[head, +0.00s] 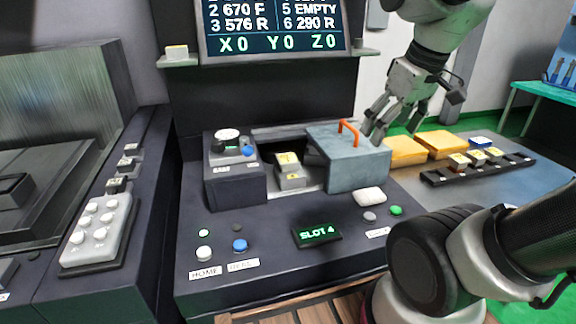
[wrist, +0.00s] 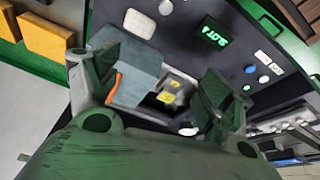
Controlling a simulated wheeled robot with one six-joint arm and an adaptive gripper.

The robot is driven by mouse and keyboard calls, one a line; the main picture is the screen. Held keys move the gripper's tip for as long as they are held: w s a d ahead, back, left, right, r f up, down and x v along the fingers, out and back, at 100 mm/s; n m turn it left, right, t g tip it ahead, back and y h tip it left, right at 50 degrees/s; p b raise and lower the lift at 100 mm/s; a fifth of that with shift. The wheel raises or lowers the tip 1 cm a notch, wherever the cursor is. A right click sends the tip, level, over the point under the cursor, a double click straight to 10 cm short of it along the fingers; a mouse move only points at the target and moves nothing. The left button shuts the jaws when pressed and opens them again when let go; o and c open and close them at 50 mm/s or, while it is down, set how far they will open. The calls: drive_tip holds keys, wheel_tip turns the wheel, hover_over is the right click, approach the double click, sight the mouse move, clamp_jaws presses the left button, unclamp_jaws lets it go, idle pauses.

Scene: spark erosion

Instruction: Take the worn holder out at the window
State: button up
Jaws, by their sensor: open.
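The holder (head: 291,177) is a small grey block with yellow labels. It sits in the window (head: 312,178), a recess in the dark console, and also shows in the wrist view (wrist: 180,87). A grey-blue cover (head: 358,170) with an orange handle (head: 349,130) stands just right of the holder, beside the opening. My gripper (head: 388,125) is open and empty, above and beside the cover's right end. In the wrist view my gripper (wrist: 155,88) has the cover (wrist: 138,72) and holder showing between its spread fingers. I cannot tell whether a finger touches the cover.
A display showing SLOT 4 (head: 317,235) and several buttons lie in front of the window. A dark box with a dial (head: 234,180) stands left of it. Yellow blocks (head: 405,152) and a black rack (head: 478,166) with labelled pieces lie at the right. A screen (head: 275,28) hangs above.

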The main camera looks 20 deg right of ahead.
drive_tip(key=w+a+f+n+g, duration=0.1)
drive_tip(key=w+a+n, duration=0.25)
drive_tip(key=w, duration=0.35)
drive_tip(key=w+a+f+n+g, duration=0.1)
drive_tip(key=w+a+n, duration=0.1)
drive_tip(key=w+n, duration=0.35)
drive_tip(key=n+g+y, duration=0.1)
drive_tip(key=n+g, duration=0.1)
drive_tip(key=n, duration=0.4)
hover_over(288, 158)
drive_tip(key=f, duration=1)
drive_tip(key=shift+d, duration=0.3)
drive_tip(key=f, duration=0.7)
drive_tip(key=shift+a+f, duration=0.3)
drive_tip(key=shift+a, duration=0.05)
drive_tip(key=c, duration=1.6)
